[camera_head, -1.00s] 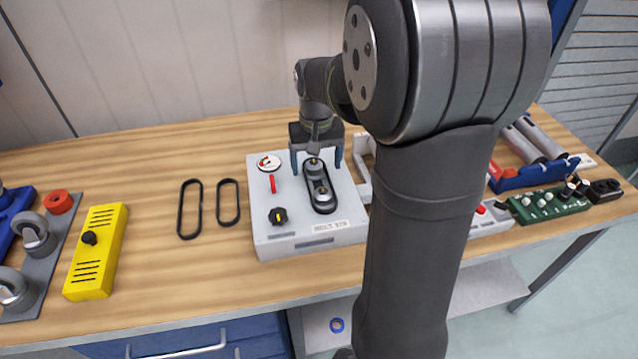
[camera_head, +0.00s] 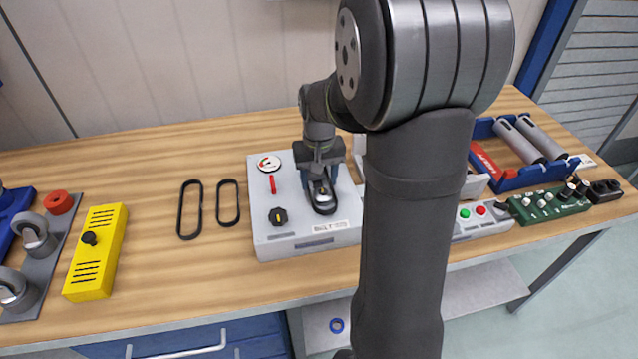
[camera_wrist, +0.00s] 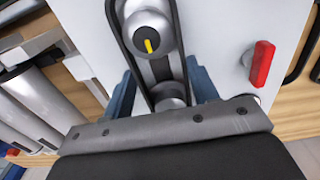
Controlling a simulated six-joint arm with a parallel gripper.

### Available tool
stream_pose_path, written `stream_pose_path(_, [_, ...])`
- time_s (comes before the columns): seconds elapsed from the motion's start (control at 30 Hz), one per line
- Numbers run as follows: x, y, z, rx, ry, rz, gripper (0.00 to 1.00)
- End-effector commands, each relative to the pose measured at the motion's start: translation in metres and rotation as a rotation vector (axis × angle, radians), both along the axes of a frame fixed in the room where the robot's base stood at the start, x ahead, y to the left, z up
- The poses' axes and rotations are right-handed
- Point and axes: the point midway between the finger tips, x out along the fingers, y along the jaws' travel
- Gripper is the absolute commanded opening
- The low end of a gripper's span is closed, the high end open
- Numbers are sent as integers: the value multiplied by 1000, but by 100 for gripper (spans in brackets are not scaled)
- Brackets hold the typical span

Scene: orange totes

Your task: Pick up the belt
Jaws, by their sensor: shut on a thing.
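A black belt (camera_wrist: 184,50) runs around two grey pulleys on top of a light grey box (camera_head: 278,238). The front pulley (camera_head: 322,188) shows in the head view, and a grey pulley with a yellow mark (camera_wrist: 149,43) shows in the wrist view. My gripper (camera_head: 319,185) is down at the box top, its blue-grey fingers on either side of the belt loop. It is shut on the belt, which still lies around the pulleys. Two more black belts, a longer one (camera_head: 181,212) and a shorter one (camera_head: 237,209), lie flat on the table to the left.
The box top also carries a gauge (camera_head: 269,163), a red lever (camera_head: 272,185) and a black knob (camera_head: 278,216). A yellow box (camera_head: 97,250) stands at left. A blue tray (camera_head: 510,181) with grey cylinders and a green board (camera_head: 548,205) are at right.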

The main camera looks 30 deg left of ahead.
Motion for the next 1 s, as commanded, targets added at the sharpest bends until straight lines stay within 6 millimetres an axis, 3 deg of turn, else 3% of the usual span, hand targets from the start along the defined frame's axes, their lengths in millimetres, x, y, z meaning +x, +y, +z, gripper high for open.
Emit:
stream_pose_path(0.27, [0, 0, 5, 1, -1, 0, 32])
stream_pose_path(0.53, [1, -2, 45, 3, -3, -1, 32])
stream_pose_path(0.8, [14, -66, 81, 2, -4, -7, 32])
stream_pose_path(1.0, [21, -99, 101, 1, -2, -4, 32])
